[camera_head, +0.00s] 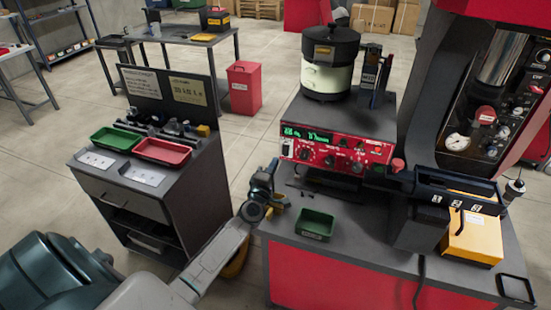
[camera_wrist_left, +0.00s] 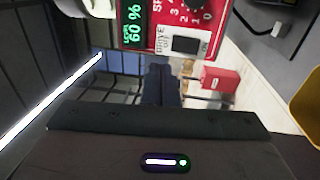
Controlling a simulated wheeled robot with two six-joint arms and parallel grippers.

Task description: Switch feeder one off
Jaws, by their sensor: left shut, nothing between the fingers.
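The feeder is a dark-rimmed bowl (camera_head: 330,78) on a grey base, with a red control panel (camera_head: 335,150) below it carrying a green lit display and several knobs. In the left wrist view the panel shows close up, with a display (camera_wrist_left: 132,25) reading 60 % and a black rocker switch (camera_wrist_left: 186,44) in a pale frame marked DRIVE. Which way the rocker is tipped I cannot tell. My left gripper (camera_head: 272,166) is just left of and below the panel's left end. Its shut, empty fingers (camera_wrist_left: 160,84) point toward the panel near the switch; contact is not clear. My right gripper is not in view.
A green tray (camera_head: 315,225) stands on the red-sided bench in front of the panel. A black track (camera_head: 455,190) and a yellow box (camera_head: 475,238) are at its right. A side cabinet (camera_head: 160,200) holds a green and a red tray. A red bin (camera_head: 244,86) stands behind.

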